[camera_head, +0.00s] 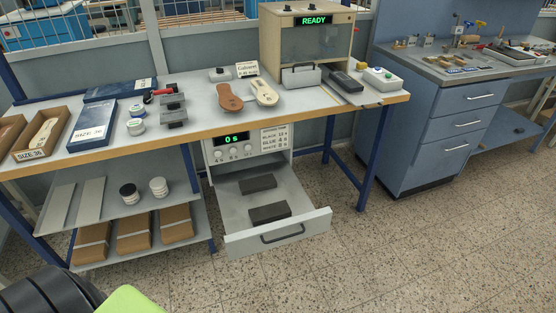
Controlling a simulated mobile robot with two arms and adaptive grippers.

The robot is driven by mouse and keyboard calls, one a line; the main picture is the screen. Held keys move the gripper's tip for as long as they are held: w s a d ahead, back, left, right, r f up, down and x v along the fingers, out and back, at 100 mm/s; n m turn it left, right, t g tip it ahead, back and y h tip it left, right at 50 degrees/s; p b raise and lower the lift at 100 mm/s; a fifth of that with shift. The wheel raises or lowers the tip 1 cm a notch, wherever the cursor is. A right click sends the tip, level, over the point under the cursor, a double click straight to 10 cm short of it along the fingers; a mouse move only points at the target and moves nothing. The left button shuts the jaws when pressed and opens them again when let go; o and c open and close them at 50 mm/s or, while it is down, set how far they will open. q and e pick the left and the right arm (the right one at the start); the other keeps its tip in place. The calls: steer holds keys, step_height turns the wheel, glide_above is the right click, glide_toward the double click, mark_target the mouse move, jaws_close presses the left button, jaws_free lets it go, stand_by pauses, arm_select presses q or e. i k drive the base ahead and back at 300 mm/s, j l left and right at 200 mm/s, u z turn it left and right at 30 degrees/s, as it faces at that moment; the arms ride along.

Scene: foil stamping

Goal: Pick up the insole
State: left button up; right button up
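The other is a paler beige one (264,92) with a similar mark. Another pale sole-shaped piece (45,133) lies in an open brown box labelled SIZE 36 at the left. I cannot tell which one the task means. Neither of my grippers is in view.
A machine cabinet (305,40) showing READY stands at the back right. A drawer (277,233) with two dark blocks is pulled out below the bench front. Blue boxes (92,122), jars and a dark clamp-like tool (173,106) lie left of the soles.

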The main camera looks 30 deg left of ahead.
mark_target(266, 96)
steer(key=i+u, duration=0.1)
steer(key=u, duration=0.4)
steer(key=i+l+u, duration=0.1)
steer(key=u, duration=0.4)
